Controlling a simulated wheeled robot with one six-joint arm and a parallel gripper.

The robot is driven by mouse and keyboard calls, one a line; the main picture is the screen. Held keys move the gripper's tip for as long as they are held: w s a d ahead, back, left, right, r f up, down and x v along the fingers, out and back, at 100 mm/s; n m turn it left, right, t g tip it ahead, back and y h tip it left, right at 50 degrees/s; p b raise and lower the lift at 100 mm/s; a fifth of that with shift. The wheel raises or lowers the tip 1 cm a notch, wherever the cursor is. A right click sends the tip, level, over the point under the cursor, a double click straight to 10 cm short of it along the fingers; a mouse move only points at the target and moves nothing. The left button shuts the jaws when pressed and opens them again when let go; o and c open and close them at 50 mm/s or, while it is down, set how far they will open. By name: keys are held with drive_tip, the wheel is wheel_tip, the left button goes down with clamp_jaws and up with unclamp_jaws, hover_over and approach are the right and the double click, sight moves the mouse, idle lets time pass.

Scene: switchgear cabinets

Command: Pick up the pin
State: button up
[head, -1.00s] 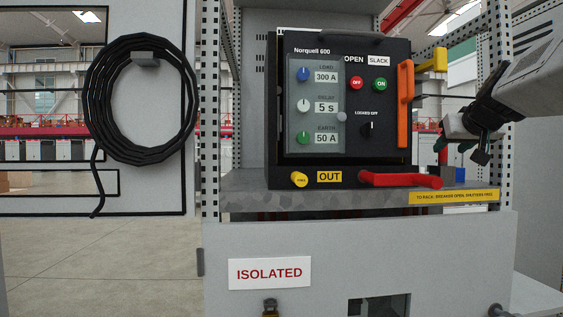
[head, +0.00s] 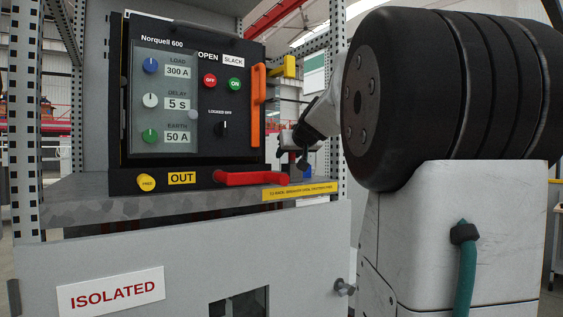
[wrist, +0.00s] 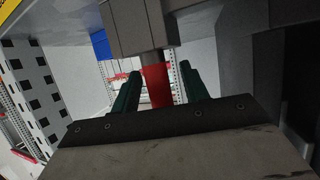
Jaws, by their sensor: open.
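In the wrist view a red cylinder (wrist: 157,88) with a short grey neck, which looks like the pin, shows between the two green fingers of my gripper (wrist: 160,76). The neck meets a grey block (wrist: 143,24). My gripper is open, with one finger on each side of the red cylinder; I cannot tell whether they touch it. In the head view my gripper (head: 302,163) is at the right side of the breaker panel, partly hidden by my own arm. A small red part (head: 292,161) shows beside it there.
The black breaker panel (head: 200,168) stands on a grey shelf (head: 90,205), with an orange handle (head: 257,105), a red lever (head: 250,179) and a yellow knob (head: 146,183). A perforated post (head: 335,120) stands close to my arm. An ISOLATED sign (head: 110,291) is below.

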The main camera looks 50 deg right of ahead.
clamp_jaws()
drive_tip(key=shift+r, duration=0.1)
